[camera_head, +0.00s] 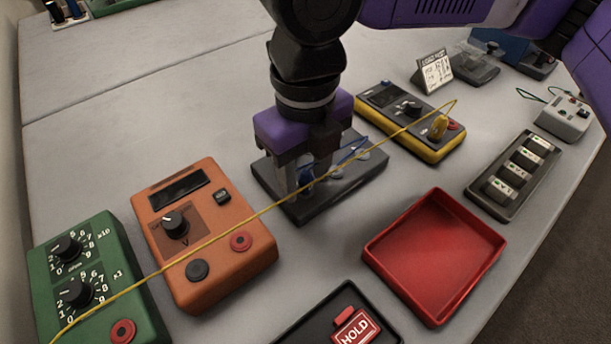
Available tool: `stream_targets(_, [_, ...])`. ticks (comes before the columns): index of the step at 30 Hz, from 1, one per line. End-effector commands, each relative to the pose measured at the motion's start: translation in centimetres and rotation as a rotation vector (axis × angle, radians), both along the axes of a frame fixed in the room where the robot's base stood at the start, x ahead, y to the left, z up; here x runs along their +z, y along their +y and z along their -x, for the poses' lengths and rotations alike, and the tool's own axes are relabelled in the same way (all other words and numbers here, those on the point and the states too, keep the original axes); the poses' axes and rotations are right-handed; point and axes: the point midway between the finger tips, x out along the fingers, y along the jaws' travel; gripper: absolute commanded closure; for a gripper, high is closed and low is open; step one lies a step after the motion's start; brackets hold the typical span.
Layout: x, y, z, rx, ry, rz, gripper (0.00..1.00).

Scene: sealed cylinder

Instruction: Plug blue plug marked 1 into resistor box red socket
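The green box with two numbered dials (92,285), which looks like the resistor box, stands at the lower left. Its red socket (123,331) is on the top near the front edge and looks empty. My gripper (305,183) points down over a dark grey holder (345,190) in the middle. Something blue, likely a blue plug (305,175), shows between its fingers; whether they press on it I cannot tell. Other blue pieces and a blue lead (352,148) lie just right of the fingers. The mark 1 is not readable.
An orange meter (208,255) stands between the green box and the holder. A red tray (435,255) and a HOLD box (300,335) are in front.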

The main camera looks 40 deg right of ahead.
Motion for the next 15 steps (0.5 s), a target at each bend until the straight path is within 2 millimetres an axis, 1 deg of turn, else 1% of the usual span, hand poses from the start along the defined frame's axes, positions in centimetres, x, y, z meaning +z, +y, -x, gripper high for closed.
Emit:
stream_targets(14, [0.00, 0.00, 0.03, 0.000, 0.001, 0.000, 0.56])
stream_targets(15, [0.00, 0.00, 0.03, 0.000, 0.001, 0.000, 0.60])
